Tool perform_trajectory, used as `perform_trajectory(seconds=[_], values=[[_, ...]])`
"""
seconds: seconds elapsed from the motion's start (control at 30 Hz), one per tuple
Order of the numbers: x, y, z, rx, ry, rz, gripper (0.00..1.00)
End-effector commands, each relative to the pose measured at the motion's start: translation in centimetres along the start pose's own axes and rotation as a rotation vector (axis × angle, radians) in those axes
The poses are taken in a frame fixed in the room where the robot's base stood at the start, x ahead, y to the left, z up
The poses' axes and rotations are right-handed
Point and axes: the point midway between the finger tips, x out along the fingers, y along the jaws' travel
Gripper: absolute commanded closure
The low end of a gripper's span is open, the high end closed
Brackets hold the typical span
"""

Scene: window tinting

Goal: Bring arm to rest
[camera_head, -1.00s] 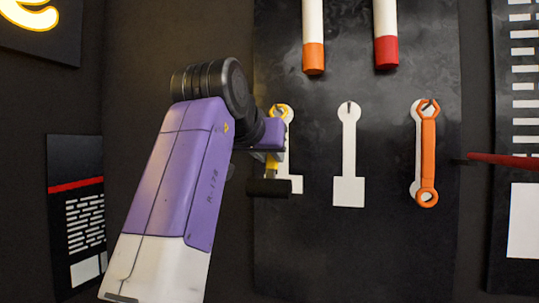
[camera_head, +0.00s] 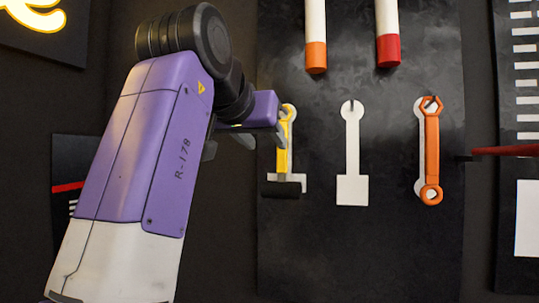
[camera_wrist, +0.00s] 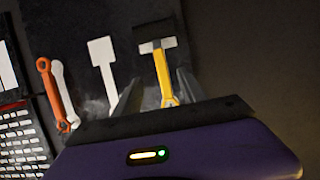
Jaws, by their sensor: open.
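Nothing is held.
An orange wrench (camera_head: 432,150) hangs at the right white outline. The middle white outline (camera_head: 352,150) is bare, with a peg at its top. Orange-tipped (camera_head: 316,45) and red-tipped (camera_head: 388,40) white cylinders are above. A red rod (camera_head: 505,150) juts in at right.

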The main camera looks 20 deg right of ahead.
Motion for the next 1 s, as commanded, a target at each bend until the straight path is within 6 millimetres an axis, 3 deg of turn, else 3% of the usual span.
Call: perform_trajectory(seconds=[0.13,0.37,0.63,0.83,1.0], values=[[-1.2,0.0,0.1,0.0,0.0,0.0,0.52],[-1.6,-0.1,-0.7,-0.002,0.029,-0.003,0.52],[-3.2,-1.6,-6.3,0.054,0.293,-0.133,0.52],[-3.1,-4.1,-5.2,0.033,0.486,-0.208,0.52],[-2.3,-6.1,-1.8,-0.011,0.62,-0.264,0.52]])
